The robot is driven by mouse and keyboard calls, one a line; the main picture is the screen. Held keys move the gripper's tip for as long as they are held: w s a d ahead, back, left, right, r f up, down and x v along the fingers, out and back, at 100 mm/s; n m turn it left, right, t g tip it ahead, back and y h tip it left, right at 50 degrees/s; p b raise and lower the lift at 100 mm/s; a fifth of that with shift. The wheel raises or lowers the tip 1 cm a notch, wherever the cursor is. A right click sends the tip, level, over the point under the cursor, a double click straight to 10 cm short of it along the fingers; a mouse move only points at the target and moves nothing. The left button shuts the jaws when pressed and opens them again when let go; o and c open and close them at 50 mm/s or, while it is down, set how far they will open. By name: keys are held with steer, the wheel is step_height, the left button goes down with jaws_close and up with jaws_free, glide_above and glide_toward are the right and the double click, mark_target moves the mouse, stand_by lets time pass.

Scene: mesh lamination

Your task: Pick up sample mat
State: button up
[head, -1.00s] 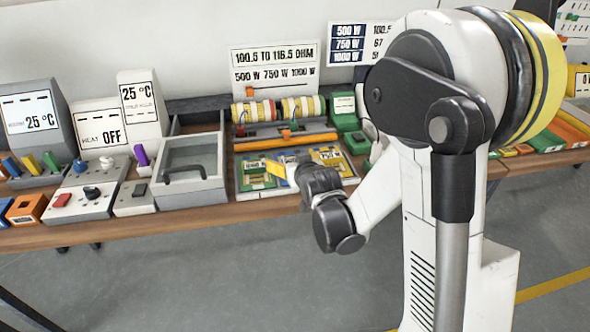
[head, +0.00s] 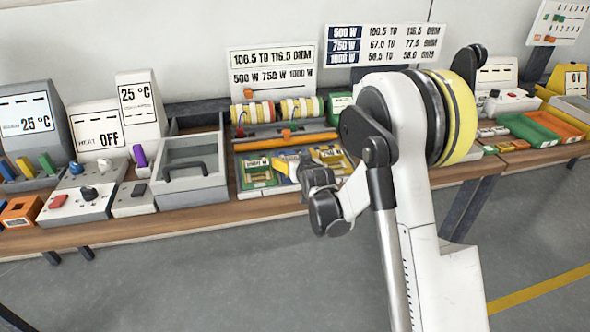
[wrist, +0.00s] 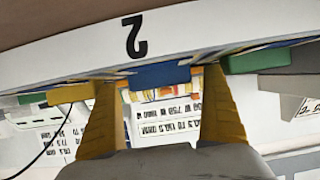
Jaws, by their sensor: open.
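Sample mats lie side by side in a tray (head: 266,190) on the bench in the head view. A green-framed mat (head: 256,175) is at the left and a yellow-framed one (head: 333,156) at the right. The middle mat is mostly hidden by my gripper (head: 284,168). The wrist view is upside down there. My gripper (wrist: 158,80) has its two yellow fingers apart, with a blue edge (wrist: 160,75) showing between them, in front of a white strip (wrist: 80,48) marked 2. I cannot tell whether the fingers touch the blue piece.
An orange bar (head: 290,140) and striped rolls (head: 300,110) stand behind the tray. A glass-lidded box (head: 190,172) with a dark handle is close on the left. Green (head: 527,130) and orange (head: 562,124) trays lie on the far right. The floor in front is clear.

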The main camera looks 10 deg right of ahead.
steer(key=shift+w, duration=0.3)
steer(key=c, duration=1.4)
